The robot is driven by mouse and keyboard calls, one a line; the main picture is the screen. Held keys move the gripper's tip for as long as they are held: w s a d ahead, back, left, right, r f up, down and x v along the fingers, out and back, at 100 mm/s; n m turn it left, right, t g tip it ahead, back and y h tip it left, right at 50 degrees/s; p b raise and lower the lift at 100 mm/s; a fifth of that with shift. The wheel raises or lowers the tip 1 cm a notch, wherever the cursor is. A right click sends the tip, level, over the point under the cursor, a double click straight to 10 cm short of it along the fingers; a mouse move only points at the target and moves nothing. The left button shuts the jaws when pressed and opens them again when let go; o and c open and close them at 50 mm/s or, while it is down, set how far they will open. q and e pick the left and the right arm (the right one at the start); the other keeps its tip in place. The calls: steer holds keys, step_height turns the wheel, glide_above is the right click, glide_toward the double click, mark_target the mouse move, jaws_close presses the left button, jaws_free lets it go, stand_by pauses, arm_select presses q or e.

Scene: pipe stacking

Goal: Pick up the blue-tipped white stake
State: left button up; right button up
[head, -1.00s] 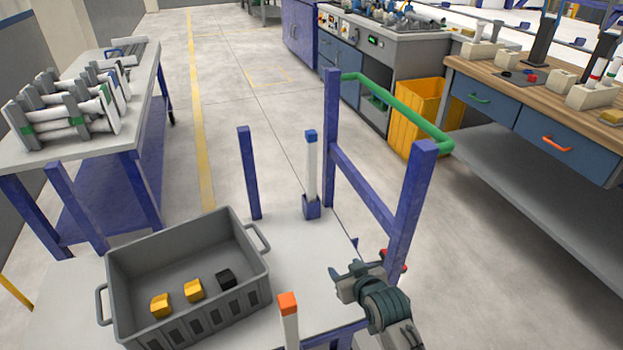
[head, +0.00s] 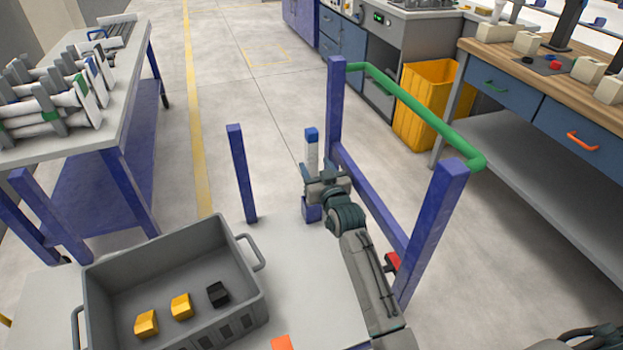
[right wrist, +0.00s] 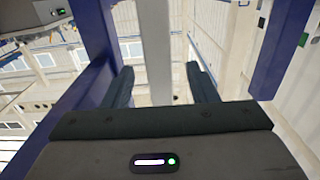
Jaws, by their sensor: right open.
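The blue-tipped white stake (head: 312,148) stands upright in a blue socket at the far corner of the cart top. My right gripper (head: 320,178) is at the stake's lower part in the head view and hides some of it. In the right wrist view the pale shaft of the stake (right wrist: 156,50) runs between the two spread fingers of the right gripper (right wrist: 162,84). The fingers are open, with a gap visible on each side of the shaft. My left gripper is not in view.
Blue posts and a green handle bar (head: 420,110) stand close right of my right arm. A grey crate (head: 258,290) with yellow and black blocks fills the cart's left part. An orange stake tip (head: 282,343) shows at the bottom edge.

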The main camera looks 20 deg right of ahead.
steer(key=shift+w+f+b, duration=0.15)
steer(key=shift+w, duration=1.45)
steer(key=shift+w+f+b, duration=0.15)
steer(key=shift+w, duration=1.4)
steer(key=shift+c, duration=0.2)
steer(key=shift+r, duration=0.1)
jaws_close()
